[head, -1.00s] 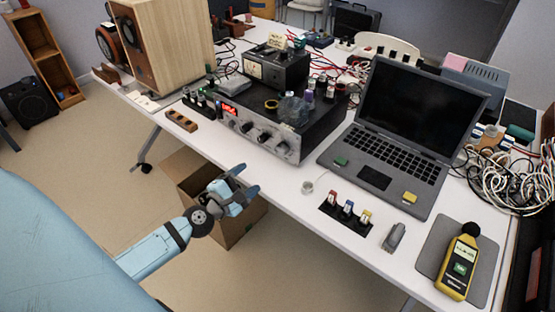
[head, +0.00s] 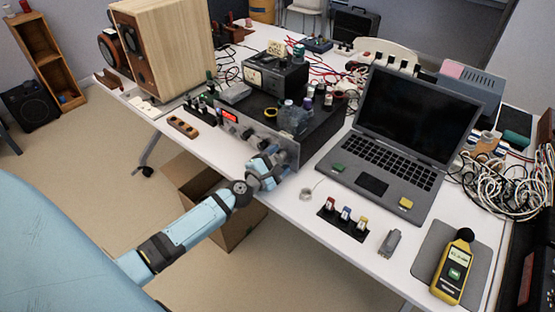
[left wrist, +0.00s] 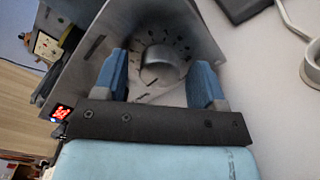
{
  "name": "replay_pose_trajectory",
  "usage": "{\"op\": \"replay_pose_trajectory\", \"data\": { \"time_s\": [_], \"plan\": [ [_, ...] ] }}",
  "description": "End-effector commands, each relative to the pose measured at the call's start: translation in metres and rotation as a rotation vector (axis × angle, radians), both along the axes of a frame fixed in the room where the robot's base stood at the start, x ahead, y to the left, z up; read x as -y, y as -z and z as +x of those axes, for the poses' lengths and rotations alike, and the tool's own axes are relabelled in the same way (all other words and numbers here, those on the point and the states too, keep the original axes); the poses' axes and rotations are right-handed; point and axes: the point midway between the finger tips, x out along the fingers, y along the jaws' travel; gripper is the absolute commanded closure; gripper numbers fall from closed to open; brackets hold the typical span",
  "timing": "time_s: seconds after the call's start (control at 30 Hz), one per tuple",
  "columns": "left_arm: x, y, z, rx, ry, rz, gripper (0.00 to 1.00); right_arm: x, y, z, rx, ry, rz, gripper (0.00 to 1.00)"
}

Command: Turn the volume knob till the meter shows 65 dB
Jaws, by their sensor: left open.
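The amplifier (head: 293,152) stands on the table with its front panel facing me and a red lit display (head: 230,117). My left gripper (head: 273,163) is at the right part of that panel in the head view. In the left wrist view a round silver knob (left wrist: 160,66) with dial marks around it sits between the two open blue fingers (left wrist: 160,78). One finger is on each side, and I cannot tell whether they touch it. In the head view the gripper hides this knob. The yellow sound meter (head: 453,273) lies on a grey mat; its reading is too small to read.
A laptop (head: 375,185) stands open right of the amplifier. Small coloured-top bottles in a black holder (head: 341,222), a tape roll (head: 306,194) and a grey object (head: 390,243) lie near the front edge. An open cardboard box (head: 235,228) is on the floor below.

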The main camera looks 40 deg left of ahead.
Motion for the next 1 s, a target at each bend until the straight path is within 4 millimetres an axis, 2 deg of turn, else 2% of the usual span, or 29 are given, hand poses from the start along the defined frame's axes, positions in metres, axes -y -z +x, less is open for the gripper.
{"op": "replay_pose_trajectory", "data": {
  "time_s": [0.13,0.33,0.5,0.8,1.0],
  "plan": [
    [0.0001,-0.0001,-0.0002,0.0,0.0,0.0,0.38,0.0001,-0.0003,0.0002,0.001,0.0,0.0,1.0],
    [0.0001,-0.0002,-0.0003,0.0,0.0,0.0,0.84,0.0001,-0.0005,0.0002,0.001,0.0,0.0,1.0],
    [0.0002,-0.0008,-0.0003,0.002,0.0,0.024,0.85,0.0001,-0.0019,0.0002,0.001,0.0,0.0,1.0],
    [0.0006,-0.0011,-0.0004,0.024,0.001,0.313,0.85,0.0004,-0.0069,-0.0006,-0.006,0.003,0.003,1.0],
    [0.0005,0.0004,-0.0004,0.029,0.002,0.368,0.85,0.0009,-0.0014,-0.0019,-0.017,0.005,0.003,1.0]
  ]
}}
